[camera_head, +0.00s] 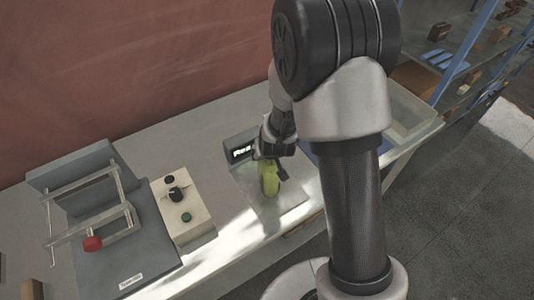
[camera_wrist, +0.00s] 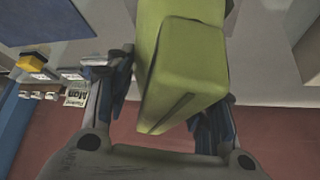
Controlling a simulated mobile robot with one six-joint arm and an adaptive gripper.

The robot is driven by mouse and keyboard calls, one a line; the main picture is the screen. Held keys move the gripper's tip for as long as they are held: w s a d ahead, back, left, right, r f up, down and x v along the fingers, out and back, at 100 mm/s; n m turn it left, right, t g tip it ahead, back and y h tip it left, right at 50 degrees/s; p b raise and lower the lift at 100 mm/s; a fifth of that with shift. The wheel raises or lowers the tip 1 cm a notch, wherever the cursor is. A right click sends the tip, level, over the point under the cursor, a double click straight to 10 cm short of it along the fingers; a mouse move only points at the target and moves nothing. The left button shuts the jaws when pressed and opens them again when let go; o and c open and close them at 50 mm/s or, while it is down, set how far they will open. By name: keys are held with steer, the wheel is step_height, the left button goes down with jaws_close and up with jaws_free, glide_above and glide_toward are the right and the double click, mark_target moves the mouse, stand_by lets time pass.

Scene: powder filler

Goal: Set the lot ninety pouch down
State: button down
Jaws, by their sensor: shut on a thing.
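A yellow-green pouch (camera_head: 269,178) is held upright by my gripper (camera_head: 271,158) over the scale's pale plate (camera_head: 284,206) in the head view. I cannot tell whether the pouch's bottom touches the plate. In the wrist view the pouch (camera_wrist: 184,72) fills the middle between the two fingers of my gripper (camera_wrist: 165,100). The fingers are closed on its sides. No lot marking can be read on it. The scale's dark display (camera_head: 242,149) with lit characters stands just behind and left of the pouch.
A grey sealing machine (camera_head: 120,257) with a metal frame and red knob (camera_head: 92,243) stands at the left. A beige control box (camera_head: 184,211) with dark and green buttons is between it and the scale. A clear bin (camera_head: 408,112) sits at the bench's right end, partly behind my arm.

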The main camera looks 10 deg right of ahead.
steer(key=shift+f, duration=0.1)
steer(key=c, duration=0.7)
jaws_free()
steer(key=shift+c, duration=0.2)
